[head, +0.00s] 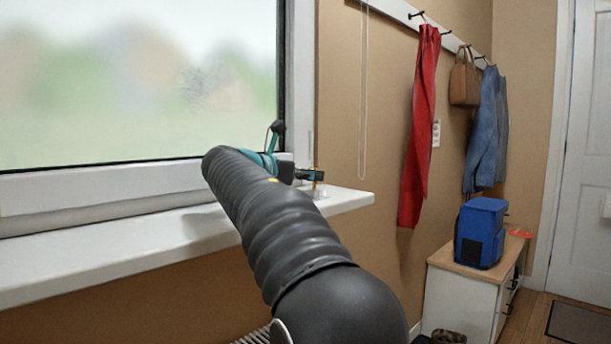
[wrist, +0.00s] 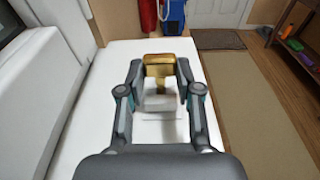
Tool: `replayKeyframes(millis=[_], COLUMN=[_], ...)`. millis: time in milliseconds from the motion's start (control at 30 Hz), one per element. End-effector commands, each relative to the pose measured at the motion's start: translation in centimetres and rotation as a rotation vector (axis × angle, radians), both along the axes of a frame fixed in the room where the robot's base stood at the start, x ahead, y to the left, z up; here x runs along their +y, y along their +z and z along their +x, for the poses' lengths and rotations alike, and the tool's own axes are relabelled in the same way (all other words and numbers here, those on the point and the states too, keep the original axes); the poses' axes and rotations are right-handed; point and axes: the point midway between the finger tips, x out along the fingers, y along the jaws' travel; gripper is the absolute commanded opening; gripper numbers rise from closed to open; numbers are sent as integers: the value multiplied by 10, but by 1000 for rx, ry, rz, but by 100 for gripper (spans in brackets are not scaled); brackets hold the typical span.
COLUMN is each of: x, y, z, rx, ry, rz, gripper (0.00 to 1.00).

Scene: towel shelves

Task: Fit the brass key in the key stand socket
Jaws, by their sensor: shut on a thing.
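The brass key (wrist: 158,66) is between the fingertips of my gripper (wrist: 160,69), which is shut on the key's broad head. Its narrow shaft points down at the pale key stand (wrist: 158,104) on the white sill. In the head view, my gripper (head: 311,176) is above the sill's right end. A small brass bit of the key (head: 315,187) shows there, just over the pale stand (head: 321,195). The socket is hidden, and I cannot tell whether the shaft's tip is in it or above it.
The white windowsill (head: 120,262) runs along the window and ends just right of the stand. The window frame (wrist: 40,95) is close on the left in the wrist view. A blue bag (head: 482,232) stands on a low cabinet, with a red garment (head: 420,125) hanging nearby.

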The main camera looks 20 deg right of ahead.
Motion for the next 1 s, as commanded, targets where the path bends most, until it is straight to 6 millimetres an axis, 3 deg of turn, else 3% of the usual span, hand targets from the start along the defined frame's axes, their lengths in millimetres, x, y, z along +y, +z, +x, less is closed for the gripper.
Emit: replayKeyframes(millis=[633, 667, 733, 767, 1000], x=[0, 0, 0, 0, 0], y=[-14, -13, -13, -14, -13], z=[0, 0, 0, 0, 0], rx=[0, 0, 0, 0, 0], ry=[0, 0, 0, 0, 0], rz=[0, 0, 0, 0, 0], gripper=[0, 42, 59, 63, 63])
